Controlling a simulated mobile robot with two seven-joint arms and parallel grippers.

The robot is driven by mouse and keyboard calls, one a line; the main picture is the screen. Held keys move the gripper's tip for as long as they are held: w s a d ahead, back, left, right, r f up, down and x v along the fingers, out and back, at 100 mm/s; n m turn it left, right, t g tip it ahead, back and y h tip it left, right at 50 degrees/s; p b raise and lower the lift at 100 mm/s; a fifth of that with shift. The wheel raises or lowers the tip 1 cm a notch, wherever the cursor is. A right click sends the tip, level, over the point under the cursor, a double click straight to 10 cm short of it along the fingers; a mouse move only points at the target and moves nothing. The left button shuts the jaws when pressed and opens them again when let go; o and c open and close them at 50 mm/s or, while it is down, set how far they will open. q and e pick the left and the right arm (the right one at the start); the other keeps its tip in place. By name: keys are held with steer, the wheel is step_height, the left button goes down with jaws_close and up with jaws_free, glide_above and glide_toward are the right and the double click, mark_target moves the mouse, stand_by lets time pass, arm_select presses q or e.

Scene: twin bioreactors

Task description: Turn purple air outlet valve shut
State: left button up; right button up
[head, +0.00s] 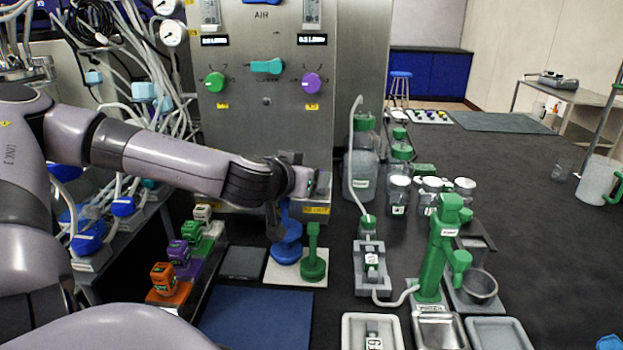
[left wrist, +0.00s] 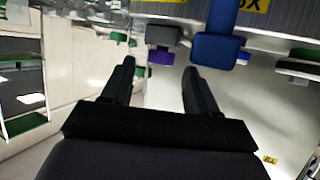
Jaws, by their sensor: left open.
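A round purple knob (head: 312,83) sits on the right side of the steel panel (head: 262,125), under a small display and below the letters AIR. My left arm reaches across the lower panel. My left gripper (head: 275,222) is low and below the knob, apart from it, with its fingers partly hidden by the wrist. In the left wrist view the gripper (left wrist: 160,85) is open with nothing between its fingers. Ahead of it are a small purple part (left wrist: 160,57) under a grey block and a blue handle (left wrist: 215,50). I cannot tell whether that purple part is the knob.
A green knob (head: 214,82) and a teal handle (head: 267,66) are on the same panel. A blue stand (head: 287,245) and a green stand (head: 314,265) are close to the gripper. Bottles (head: 362,160) stand to the right.

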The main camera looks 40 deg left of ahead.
arm_select(q)
steer(key=shift+x, duration=1.15)
steer(key=shift+a, duration=0.1)
steer(key=c, duration=1)
